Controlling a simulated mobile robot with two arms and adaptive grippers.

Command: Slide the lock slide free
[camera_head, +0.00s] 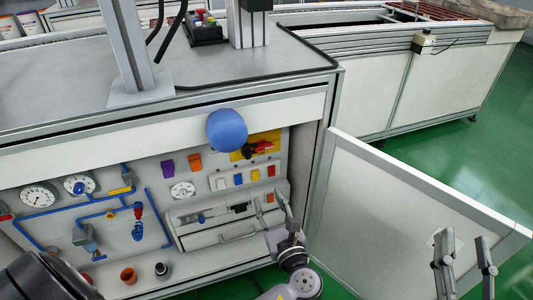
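My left gripper (272,204) is in front of the lower right of the control panel (115,240). Its fingers appear apart, with nothing visible between them. Just left of it, a recessed strip (222,232) holds a thin rail with small dark and blue fittings (239,208). I cannot tell for sure which part is the lock slide; the gripper hides the strip's right end. Whether the fingers touch anything there is unclear. My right gripper (464,256) is open and empty at the lower right, in front of the open cabinet door (385,215).
A blue ball (227,130) shows at the cabinet's upper edge. A red-black switch (258,147) on a yellow plate, coloured buttons (239,180), gauges (38,197) and blue pipes (80,206) cover the panel. Green floor (440,150) is free beyond the door.

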